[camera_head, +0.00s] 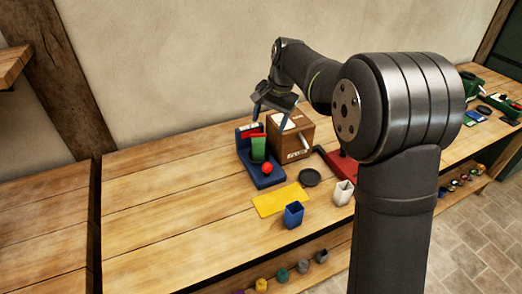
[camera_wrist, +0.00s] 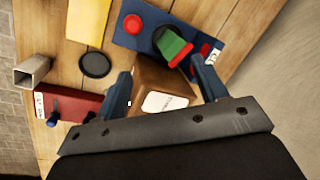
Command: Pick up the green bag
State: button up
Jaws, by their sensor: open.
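The green bag (camera_head: 258,148) stands upright at the back of a blue stand (camera_head: 268,182) on the bench, with red at its top. In the wrist view the green bag (camera_wrist: 175,48) appears tilted near the top, beyond the right finger. My gripper (camera_head: 270,112) is above the bench, over the back of the stand and the brown box, pointing down. In the wrist view my gripper (camera_wrist: 161,70) is open, its two blue fingers apart, with the brown box seen between them. Nothing is held.
A red ball (camera_head: 267,168) sits on the stand's front. A yellow sheet (camera_head: 283,200), blue cup (camera_head: 293,214), pale cup (camera_head: 343,193) and black disc (camera_head: 309,177) lie nearer. The bench's left is clear.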

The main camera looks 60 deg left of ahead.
aim_at(258, 147)
jog(key=s+a+r+n+t+h, duration=0.1)
jog(key=a+r+n+t+h, duration=0.1)
jog(key=a+n, duration=0.35)
jog(key=shift+n, duration=0.35)
jog(key=f, duration=1.1)
jog(key=shift+s+d+f, duration=0.1)
jog(key=shift+s+f, duration=0.1)
jog(key=shift+f, duration=0.05)
jog(key=shift+w+a+f, duration=0.1)
jog(key=shift+a+f, duration=0.05)
jog(key=shift+f, duration=1.2)
jog(key=shift+w+a+f, duration=0.1)
jog(key=shift+f, duration=1.25)
jog(key=c, duration=1.1)
jog(key=shift+c, duration=0.5)
jog(key=shift+r, duration=0.15)
